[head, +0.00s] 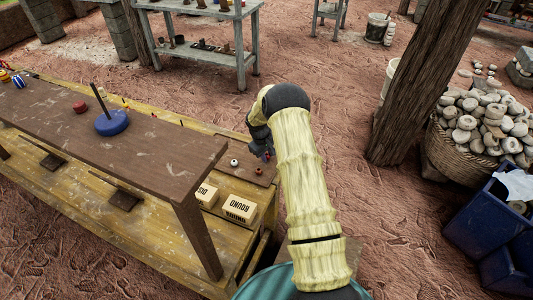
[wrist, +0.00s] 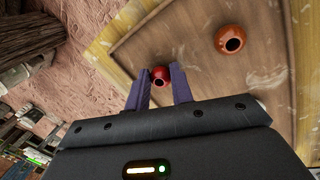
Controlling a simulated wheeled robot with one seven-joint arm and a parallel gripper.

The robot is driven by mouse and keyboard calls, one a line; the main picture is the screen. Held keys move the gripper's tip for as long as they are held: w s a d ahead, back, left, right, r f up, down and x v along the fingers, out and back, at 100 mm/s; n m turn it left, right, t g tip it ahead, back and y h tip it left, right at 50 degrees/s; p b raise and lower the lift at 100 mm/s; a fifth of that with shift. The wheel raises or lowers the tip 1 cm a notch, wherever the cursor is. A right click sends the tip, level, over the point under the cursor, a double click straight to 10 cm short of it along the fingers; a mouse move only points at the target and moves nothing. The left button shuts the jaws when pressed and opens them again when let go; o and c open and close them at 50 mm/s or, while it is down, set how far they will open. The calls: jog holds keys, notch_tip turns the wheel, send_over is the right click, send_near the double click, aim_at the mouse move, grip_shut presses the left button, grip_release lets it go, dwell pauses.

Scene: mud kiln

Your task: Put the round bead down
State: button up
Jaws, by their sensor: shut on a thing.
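My gripper (wrist: 160,82) is shut on a small round red bead (wrist: 160,75) with a dark hole, held between the fingertips above a brown wooden board (wrist: 205,75). In the head view my gripper (head: 266,156) is over the right end of the lower bench board (head: 225,150); the bead there is mostly hidden. The gap between bead and board cannot be judged. A larger orange bead (wrist: 231,39) lies on the board, right of the held bead in the wrist view. A box marked ROUND (head: 240,208) and a box partly reading DIS (head: 206,195) stand below the board.
Two small beads lie on the board, one pale and red (head: 234,162), one red (head: 258,171). A higher brown shelf (head: 150,145) carries a blue disc with an upright rod (head: 112,122). A wooden post (head: 420,80), a stone basket (head: 460,155) and blue bins (head: 490,225) stand right.

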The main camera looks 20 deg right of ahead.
jog(key=shift+f, duration=0.1)
jog(key=o, duration=0.7)
jog(key=shift+c, duration=0.2)
jog(key=w+b+v, duration=0.1)
jog(key=v, duration=1.1)
jog(key=shift+s+b, duration=0.4)
jog(key=shift+s, duration=0.15)
jog(key=shift+a, duration=0.1)
